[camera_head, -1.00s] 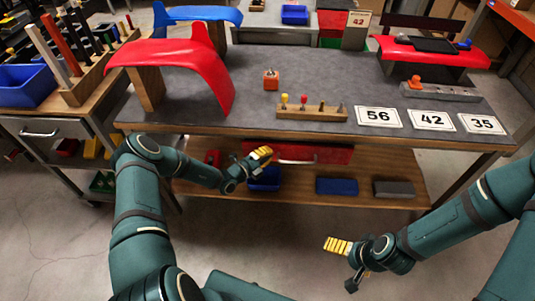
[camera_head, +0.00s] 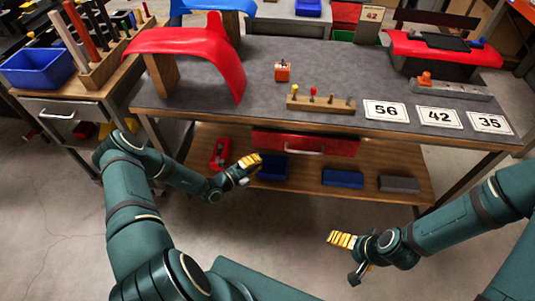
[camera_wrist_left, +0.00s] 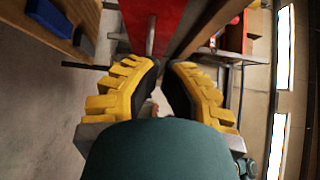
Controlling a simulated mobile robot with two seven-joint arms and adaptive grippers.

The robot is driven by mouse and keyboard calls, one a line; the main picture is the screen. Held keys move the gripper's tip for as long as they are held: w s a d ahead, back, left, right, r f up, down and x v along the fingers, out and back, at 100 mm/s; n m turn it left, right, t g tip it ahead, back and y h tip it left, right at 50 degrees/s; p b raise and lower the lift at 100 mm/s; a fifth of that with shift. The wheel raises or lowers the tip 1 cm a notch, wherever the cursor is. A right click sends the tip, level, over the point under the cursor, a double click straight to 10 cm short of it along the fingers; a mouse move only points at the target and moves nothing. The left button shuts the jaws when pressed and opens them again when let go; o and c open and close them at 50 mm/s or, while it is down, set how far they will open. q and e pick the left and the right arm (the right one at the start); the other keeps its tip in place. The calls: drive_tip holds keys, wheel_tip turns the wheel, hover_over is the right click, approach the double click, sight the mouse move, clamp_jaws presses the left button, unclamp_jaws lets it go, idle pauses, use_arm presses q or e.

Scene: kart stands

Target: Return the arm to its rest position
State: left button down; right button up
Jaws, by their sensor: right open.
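My left gripper (camera_head: 256,160) is in front of the workbench, below its top and near the red drawer. It holds nothing. In the left wrist view its two yellow, black-padded fingers (camera_wrist_left: 164,66) stand apart with a narrow gap between their tips. The left arm is bent at the elbow and comes in from the left. My right gripper (camera_head: 332,239) is low in front of the bench at the right, over the floor, and is open and empty. The red drawer (camera_head: 305,144) under the bench top appears closed, and it also shows in the left wrist view (camera_wrist_left: 152,22).
The grey bench top (camera_head: 240,108) carries a red curved panel (camera_head: 190,42), a wooden peg block (camera_head: 320,104) and number cards (camera_head: 440,117). The lower shelf (camera_head: 300,184) holds blue bins. A side cart (camera_head: 60,114) stands at the left. The floor before the bench is clear.

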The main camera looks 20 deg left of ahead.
use_arm(q)
drive_tip(key=shift+v, duration=0.9)
drive_tip(key=s+d+m+g+h, duration=0.2)
drive_tip(key=s+d+m+g, duration=0.5)
drive_tip(key=d+m, duration=0.25)
drive_tip(key=s+d+m+g+h, duration=0.1)
drive_tip(key=s+d+m+g, duration=0.6)
drive_tip(key=m, duration=0.4)
drive_tip(key=s+m+g+y, duration=0.3)
drive_tip(key=s+m+y, duration=0.3)
drive_tip(key=m, duration=0.8)
drive_tip(key=r+m+t, duration=0.1)
drive_tip(key=m, duration=0.3)
drive_tip(key=d+r+m+t+y, duration=0.1)
drive_tip(key=r+m, duration=0.1)
drive_tip(key=m, duration=0.1)
drive_tip(key=w+r+m+t+y, duration=0.1)
drive_tip(key=r+m, duration=0.1)
drive_tip(key=m, duration=0.2)
drive_tip(key=shift+d+r+m, duration=0.15)
drive_tip(key=shift+d+m, duration=0.1)
drive_tip(key=shift+m, duration=0.1)
